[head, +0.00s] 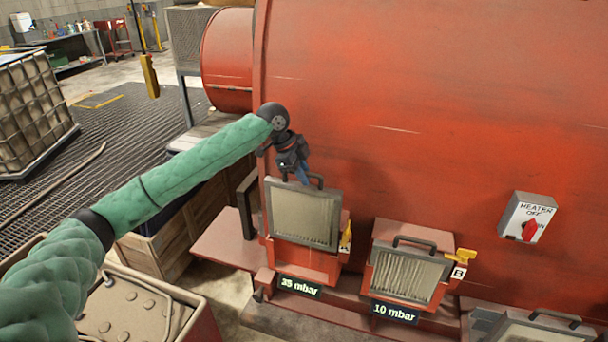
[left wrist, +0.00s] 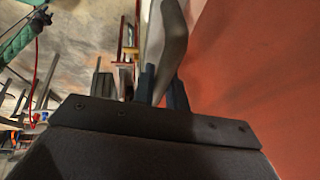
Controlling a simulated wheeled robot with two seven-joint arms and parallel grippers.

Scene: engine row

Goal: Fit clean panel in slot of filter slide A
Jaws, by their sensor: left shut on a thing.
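My left gripper (head: 302,175) is shut on the dark handle of a grey-framed panel (head: 303,217) with a pale beige face. The panel is upright, in front of or in the left red filter slide (head: 300,262), above the "35 mbar" display (head: 299,287). I cannot tell how deep it sits in the slot. In the left wrist view the fingers (left wrist: 162,92) stand on either side of a grey bar, likely the handle. No letter A shows on this slide. My right gripper is not in view.
A second slide with a pleated panel (head: 405,274) stands to the right, above "10 mbar" (head: 395,312). Yellow levers (head: 346,238) sit beside both slides. Another handled panel (head: 540,332) is at the bottom right. The big red tank (head: 430,120) rises close behind; a heater switch box (head: 526,218) is on it.

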